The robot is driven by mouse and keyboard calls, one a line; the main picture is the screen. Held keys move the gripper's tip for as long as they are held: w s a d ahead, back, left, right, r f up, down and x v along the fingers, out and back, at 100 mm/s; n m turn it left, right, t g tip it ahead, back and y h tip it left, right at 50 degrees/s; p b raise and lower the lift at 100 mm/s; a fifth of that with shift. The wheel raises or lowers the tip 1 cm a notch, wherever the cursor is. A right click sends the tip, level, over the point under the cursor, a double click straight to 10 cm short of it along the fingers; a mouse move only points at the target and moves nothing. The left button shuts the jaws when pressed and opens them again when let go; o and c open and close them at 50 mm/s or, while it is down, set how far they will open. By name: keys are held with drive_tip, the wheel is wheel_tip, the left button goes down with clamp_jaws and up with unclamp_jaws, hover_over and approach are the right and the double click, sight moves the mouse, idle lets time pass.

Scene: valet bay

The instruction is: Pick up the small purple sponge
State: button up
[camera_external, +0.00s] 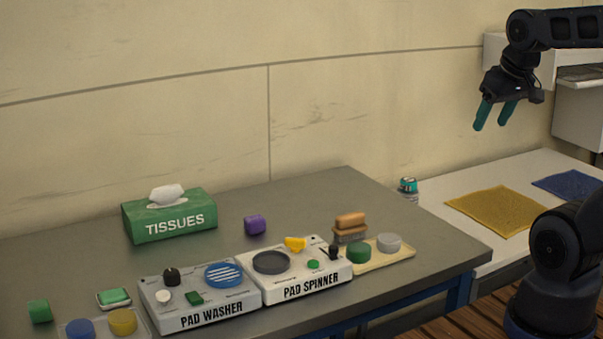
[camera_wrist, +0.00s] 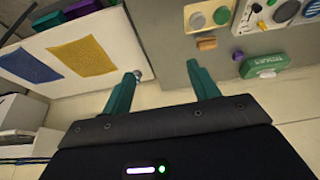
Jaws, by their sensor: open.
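The small purple sponge (camera_external: 255,224) lies on the grey table, right of the tissue box and behind the pad spinner. It also shows small in the wrist view (camera_wrist: 238,56), beside the tissue box. My gripper (camera_external: 491,119) is open and empty, high above the white counter at the right, well apart from the sponge. In the wrist view its two teal fingers (camera_wrist: 161,73) are spread, with nothing between them.
The green tissue box (camera_external: 169,217) stands left of the sponge. The pad washer (camera_external: 200,300) and pad spinner (camera_external: 308,277) are in front. A brush (camera_external: 350,228) stands on the right. A yellow cloth (camera_external: 496,211) lies on the counter. The table behind the sponge is clear.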

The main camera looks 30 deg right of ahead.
drive_tip(key=shift+w, duration=0.1)
drive_tip(key=w+a+r+n+g, duration=0.1)
drive_tip(key=w+a+r+n, duration=0.15)
drive_tip(key=w, duration=0.45)
drive_tip(key=w+a+r+n+g, duration=0.1)
drive_tip(key=w+a+n, duration=0.15)
drive_tip(key=w, duration=0.35)
drive_tip(key=n+g+h, duration=0.3)
drive_tip(key=n+h, duration=0.2)
drive_tip(key=n, duration=0.8)
hover_over(254, 218)
drive_tip(key=a, duration=0.4)
wheel_tip(254, 218, down, 24)
drive_tip(key=f, duration=0.1)
drive_tip(key=x, duration=1)
drive_tip(key=shift+w+f, duration=0.2)
drive_tip(key=c, duration=1)
